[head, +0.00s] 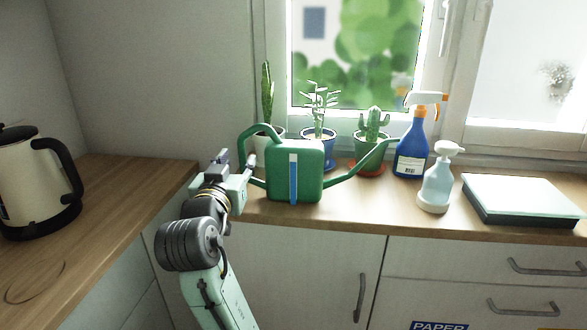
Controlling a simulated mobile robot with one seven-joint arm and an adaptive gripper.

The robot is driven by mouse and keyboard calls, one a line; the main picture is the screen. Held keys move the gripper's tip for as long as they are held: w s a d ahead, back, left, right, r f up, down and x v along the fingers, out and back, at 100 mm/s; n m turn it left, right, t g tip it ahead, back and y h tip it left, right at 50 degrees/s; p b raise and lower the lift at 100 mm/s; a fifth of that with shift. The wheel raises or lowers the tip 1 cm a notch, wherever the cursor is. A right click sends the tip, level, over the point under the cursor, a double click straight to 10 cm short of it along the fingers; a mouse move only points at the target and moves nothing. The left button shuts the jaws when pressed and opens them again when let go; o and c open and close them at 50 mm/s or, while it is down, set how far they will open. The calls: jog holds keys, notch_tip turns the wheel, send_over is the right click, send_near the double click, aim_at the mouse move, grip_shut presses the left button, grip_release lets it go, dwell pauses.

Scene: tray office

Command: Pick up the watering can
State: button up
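The green watering can (307,180) stands upright on the wooden counter under the window. It has a blue stripe on its front, a spout reaching right and a looped handle (243,138) on its left. My gripper (254,168) is at the left of the can, at the handle's lower part, reaching in from the left. The gripper overlaps the handle in this view. Its fingers are small and partly hidden, so I cannot tell whether they are open or closed on the handle.
Behind the can stand potted plants, including a cactus (372,125) near the spout. Right of it are a blue spray bottle (410,148), a pale pump bottle (436,187) and a flat box (522,197). A kettle (30,180) stands on the left counter.

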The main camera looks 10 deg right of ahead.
aim_at(242, 154)
jog(key=p+x, duration=0.1)
jog(key=x, duration=0.4)
jog(key=shift+c, duration=0.4)
grip_shut()
dwell(0.4)
jog(key=shift+r, duration=0.15)
